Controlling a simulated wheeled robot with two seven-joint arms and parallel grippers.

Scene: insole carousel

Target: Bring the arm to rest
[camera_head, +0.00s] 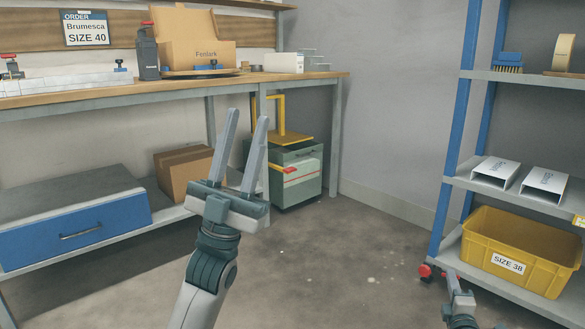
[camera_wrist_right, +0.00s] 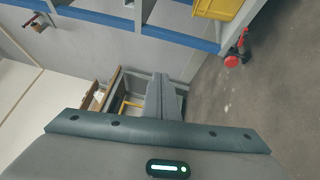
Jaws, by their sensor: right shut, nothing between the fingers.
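My left gripper (camera_head: 247,116) is raised in the middle of the head view, its two fingers apart with nothing between them. It is in front of the workbench (camera_head: 180,88) and touches nothing that I can see. My right gripper (camera_head: 453,278) shows only partly at the bottom right of the head view, near the lower shelf of the blue rack. In the right wrist view, its fingers (camera_wrist_right: 164,92) are together and hold nothing.
The blue rack (camera_head: 452,170) at right holds a yellow bin (camera_head: 485,254) marked SIZE 38; its red castor (camera_head: 425,270) is near my right gripper. A cardboard box (camera_head: 184,172) and green cabinet (camera_head: 296,183) stand behind my left gripper. The middle floor is clear.

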